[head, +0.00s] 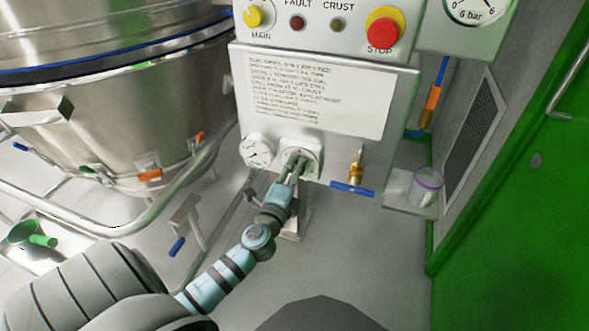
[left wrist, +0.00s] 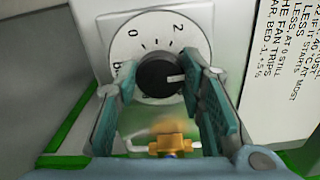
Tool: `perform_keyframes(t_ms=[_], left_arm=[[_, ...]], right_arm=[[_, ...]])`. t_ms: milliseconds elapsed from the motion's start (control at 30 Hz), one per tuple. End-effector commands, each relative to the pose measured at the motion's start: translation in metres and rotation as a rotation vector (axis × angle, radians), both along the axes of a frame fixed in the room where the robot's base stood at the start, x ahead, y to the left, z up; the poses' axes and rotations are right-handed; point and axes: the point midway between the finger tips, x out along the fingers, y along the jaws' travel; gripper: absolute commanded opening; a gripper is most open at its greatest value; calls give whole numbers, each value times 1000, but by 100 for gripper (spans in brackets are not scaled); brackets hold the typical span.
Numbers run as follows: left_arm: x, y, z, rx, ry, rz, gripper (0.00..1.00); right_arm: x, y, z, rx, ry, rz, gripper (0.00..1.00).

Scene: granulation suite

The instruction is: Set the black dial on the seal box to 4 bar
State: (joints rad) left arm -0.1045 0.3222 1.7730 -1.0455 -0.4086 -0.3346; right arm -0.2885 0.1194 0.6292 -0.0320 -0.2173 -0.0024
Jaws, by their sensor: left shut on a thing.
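The seal box (head: 330,156) is a pale grey box with a printed sheet on its front. My left gripper (head: 296,161) reaches up to the dial plate low on that front and is shut on the dial. In the left wrist view the black dial (left wrist: 158,77) sits between the two fingers, on a round white scale (left wrist: 150,32). The scale shows a 0 at upper left and a 2 at upper right. The dial's white mark points right, past the 2, toward the right finger. That finger hides the scale there. My right gripper is not in view.
A round gauge (head: 257,151) is left of the dial, and a brass valve with a blue handle (head: 353,189) is right of it. A red stop button (head: 382,30) is above. A jar (head: 425,187) stands on a shelf at right. A steel vessel (head: 100,130) fills the left.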

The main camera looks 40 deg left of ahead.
Motion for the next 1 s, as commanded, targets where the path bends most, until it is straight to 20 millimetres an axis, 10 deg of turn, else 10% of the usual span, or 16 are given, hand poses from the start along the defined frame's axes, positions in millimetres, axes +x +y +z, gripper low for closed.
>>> perform_keyframes(t_ms=[600, 633, 733, 1000], left_arm=[[0, 0, -1, 42, 16, 0, 8], [0, 0, -1, 42, 16, 0, 40], [0, 0, 0, 42, 16, 0, 56], [0, 0, 0, 42, 14, 0, 56]], right_arm=[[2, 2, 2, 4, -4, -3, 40], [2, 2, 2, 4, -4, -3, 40], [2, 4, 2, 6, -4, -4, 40], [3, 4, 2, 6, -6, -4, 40]])
